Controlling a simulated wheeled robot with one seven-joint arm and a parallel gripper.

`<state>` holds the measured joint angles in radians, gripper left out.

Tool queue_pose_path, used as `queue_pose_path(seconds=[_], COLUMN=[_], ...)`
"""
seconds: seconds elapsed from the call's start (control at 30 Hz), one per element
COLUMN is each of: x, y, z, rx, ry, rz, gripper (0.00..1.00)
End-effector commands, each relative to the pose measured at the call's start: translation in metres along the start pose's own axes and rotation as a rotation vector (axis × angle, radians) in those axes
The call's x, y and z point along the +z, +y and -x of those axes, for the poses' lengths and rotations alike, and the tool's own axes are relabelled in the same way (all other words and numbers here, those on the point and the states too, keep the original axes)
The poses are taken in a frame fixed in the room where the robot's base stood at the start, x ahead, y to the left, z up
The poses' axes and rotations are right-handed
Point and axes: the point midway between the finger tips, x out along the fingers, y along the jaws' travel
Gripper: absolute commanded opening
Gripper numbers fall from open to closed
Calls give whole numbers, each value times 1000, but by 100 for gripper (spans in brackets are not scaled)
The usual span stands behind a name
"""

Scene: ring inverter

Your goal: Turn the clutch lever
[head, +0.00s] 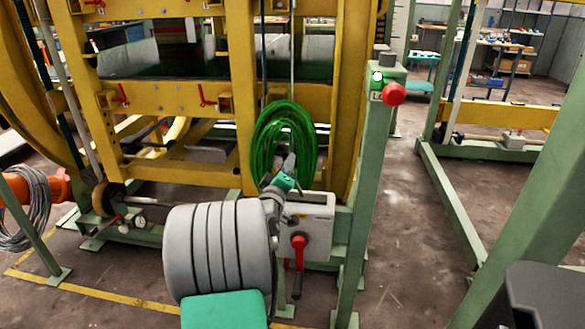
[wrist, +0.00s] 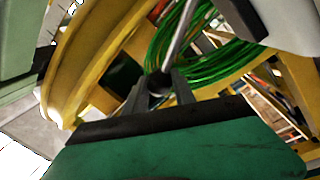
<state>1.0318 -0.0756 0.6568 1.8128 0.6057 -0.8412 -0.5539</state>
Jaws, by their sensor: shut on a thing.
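My gripper (head: 290,163) is in front of the coiled green hose, above a grey box (head: 313,215). In the wrist view my gripper (wrist: 160,88) has its dark fingers shut around the end of a thin grey metal rod (wrist: 185,35), which looks like the clutch lever. The rod slants up and right from the fingers. In the head view a thin upright rod (head: 292,65) runs down behind the hose, and its lower end is hidden. A separate red handle (head: 299,250) hangs down on the grey box's front, apart from my gripper.
The green hose coil (head: 257,145) hangs close behind my gripper. The yellow frame (head: 240,100) stands around it. A green post (head: 370,180) with a red knob (head: 393,94) stands just to the right. Bare floor (head: 405,240) lies farther right.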

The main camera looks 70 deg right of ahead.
Motion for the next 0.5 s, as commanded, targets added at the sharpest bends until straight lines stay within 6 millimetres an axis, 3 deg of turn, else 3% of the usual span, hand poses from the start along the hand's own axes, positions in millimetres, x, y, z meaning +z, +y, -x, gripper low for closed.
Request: queue_pose_path(seconds=[0.5], x=[-5], y=[-11], z=[2], rx=[-3], ry=[12], rz=[84], gripper=[0])
